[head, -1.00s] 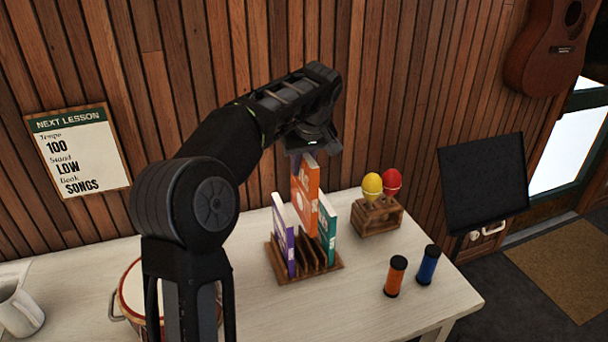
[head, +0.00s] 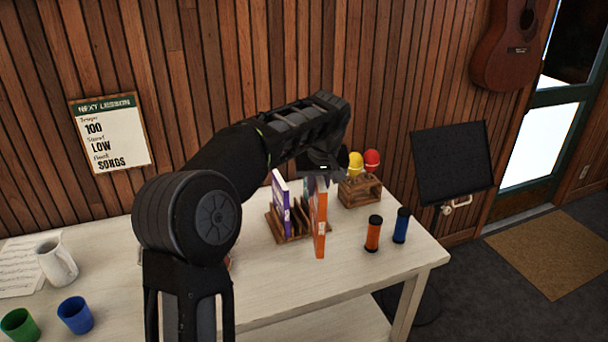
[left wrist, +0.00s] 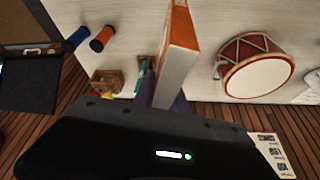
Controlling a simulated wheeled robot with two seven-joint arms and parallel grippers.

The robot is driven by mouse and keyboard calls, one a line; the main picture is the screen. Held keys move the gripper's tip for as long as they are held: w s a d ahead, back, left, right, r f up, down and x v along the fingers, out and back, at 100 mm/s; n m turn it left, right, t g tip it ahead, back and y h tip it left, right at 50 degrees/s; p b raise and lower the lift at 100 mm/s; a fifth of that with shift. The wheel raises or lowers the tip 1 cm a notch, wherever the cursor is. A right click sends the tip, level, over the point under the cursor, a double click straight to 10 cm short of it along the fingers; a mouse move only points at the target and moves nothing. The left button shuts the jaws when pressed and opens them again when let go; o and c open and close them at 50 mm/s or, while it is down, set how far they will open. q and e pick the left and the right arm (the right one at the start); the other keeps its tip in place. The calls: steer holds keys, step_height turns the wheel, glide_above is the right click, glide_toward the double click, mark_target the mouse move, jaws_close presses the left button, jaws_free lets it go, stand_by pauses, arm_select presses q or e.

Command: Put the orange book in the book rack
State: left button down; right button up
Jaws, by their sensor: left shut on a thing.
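The orange book (head: 319,222) stands upright at the front right side of the wooden book rack (head: 291,237). My left gripper (head: 318,177) is above it, shut on its upper end. The book also shows in the left wrist view (left wrist: 182,40), between the fingers of my left gripper (left wrist: 164,92). I cannot tell whether its lower end touches the table. A purple book (head: 281,205) stands in the rack's left part. My right gripper is out of view.
A wooden holder (head: 360,193) with yellow and red shakers stands behind right. Orange (head: 373,234) and blue (head: 401,226) cylinders stand to the right. A drum (left wrist: 256,66) stands on the rack's other side. A mug and two cups are at the left.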

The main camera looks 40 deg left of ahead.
arm_select(q)
steer(key=s+d+f+m+h+b, duration=0.1)
steer(key=s+d+f+m+b, duration=0.2)
steer(key=d+f, duration=0.7)
steer(key=s+d+f+m+t+h+b, duration=0.1)
steer(key=s+d+f+m+h+b, duration=0.1)
steer(key=d+f, duration=0.8)
step_height(320, 180, down, 2)
steer(key=s+m+b, duration=0.1)
steer(key=s+m, duration=0.1)
steer(key=m, duration=0.1)
steer(key=shift+s+d+f+b, duration=0.15)
steer(key=shift+s+d+b, duration=0.1)
steer(key=shift+b, duration=0.15)
